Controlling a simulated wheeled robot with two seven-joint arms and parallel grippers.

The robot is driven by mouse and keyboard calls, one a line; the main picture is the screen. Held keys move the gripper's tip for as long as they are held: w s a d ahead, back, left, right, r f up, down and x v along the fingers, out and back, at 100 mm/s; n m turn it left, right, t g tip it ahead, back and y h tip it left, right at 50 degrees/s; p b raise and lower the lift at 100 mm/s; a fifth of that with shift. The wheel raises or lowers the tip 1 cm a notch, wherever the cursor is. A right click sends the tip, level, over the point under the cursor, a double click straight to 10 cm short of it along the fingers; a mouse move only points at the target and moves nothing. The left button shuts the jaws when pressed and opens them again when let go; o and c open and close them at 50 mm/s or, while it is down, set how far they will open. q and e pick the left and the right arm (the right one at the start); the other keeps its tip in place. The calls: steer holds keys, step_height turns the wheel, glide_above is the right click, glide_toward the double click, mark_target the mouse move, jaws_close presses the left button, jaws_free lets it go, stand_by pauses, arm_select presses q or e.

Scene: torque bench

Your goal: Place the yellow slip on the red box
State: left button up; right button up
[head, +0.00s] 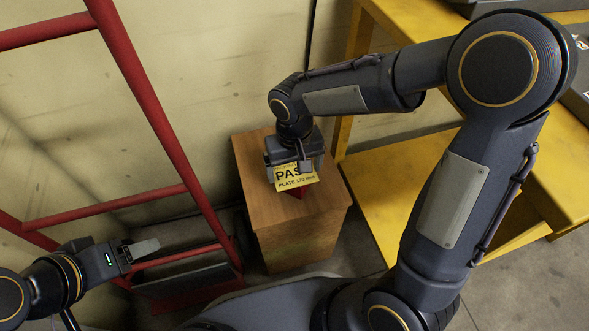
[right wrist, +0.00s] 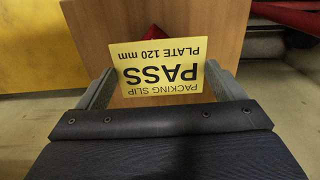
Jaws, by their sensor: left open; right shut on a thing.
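The yellow slip (head: 295,178), printed PASS and PLATE 120 mm, is in my right gripper (head: 290,168) above the wooden cabinet. In the right wrist view the slip (right wrist: 158,68) spans between the two fingers of my right gripper (right wrist: 160,88), its print upside down. A red thing, apparently the red box (head: 307,192), shows under the slip on the cabinet top. Only a red corner (right wrist: 155,34) shows beyond the slip in the right wrist view; the rest is hidden. I cannot tell whether slip and box touch. My left gripper (head: 140,248) is open and empty at the lower left.
The wooden cabinet (head: 300,240) stands against the wall. A red tubular frame (head: 150,100) rises at left, close to my left gripper. A yellow bench (head: 385,200) with a lower shelf stands right of the cabinet, behind my right arm.

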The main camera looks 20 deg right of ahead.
mark_target(294, 174)
steer(key=shift+f, duration=0.2)
steer(key=o, duration=0.7)
step_height(294, 174, up, 12)
steer(key=p, duration=0.5)
steer(key=shift+r, duration=0.2)
